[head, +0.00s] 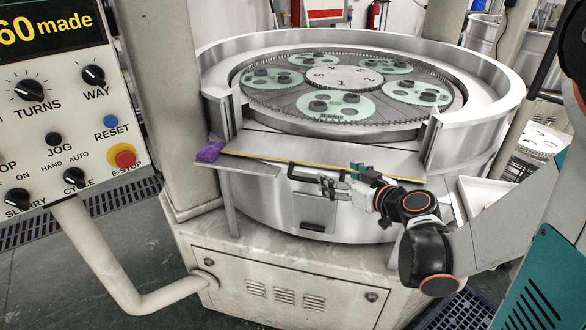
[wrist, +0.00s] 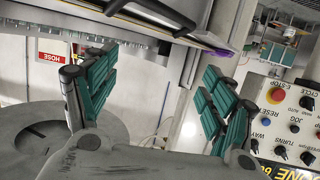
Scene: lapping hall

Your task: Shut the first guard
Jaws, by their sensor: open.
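The lapping machine has a round steel wall (head: 483,62) with a gap at its front. Below the gap is a curved steel front panel (head: 265,195), which seems to be the guard, lowered from the gap. A dark bar handle (head: 305,177) sits near its top edge; a bar handle also shows at the top of the wrist view (wrist: 150,14). My gripper (head: 328,187) is in front of the panel, just right of and close to the handle. In the wrist view its teal-padded fingers (wrist: 152,92) are spread wide with nothing between them. Whether it touches the handle cannot be told.
Green carriers with dark round parts (head: 322,102) lie on the toothed plate inside the wall. A purple cloth (head: 210,150) lies on the ledge left of the gap. A control panel (head: 60,110) with a red E-stop stands at the left. A pale tray (head: 487,192) is at the right.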

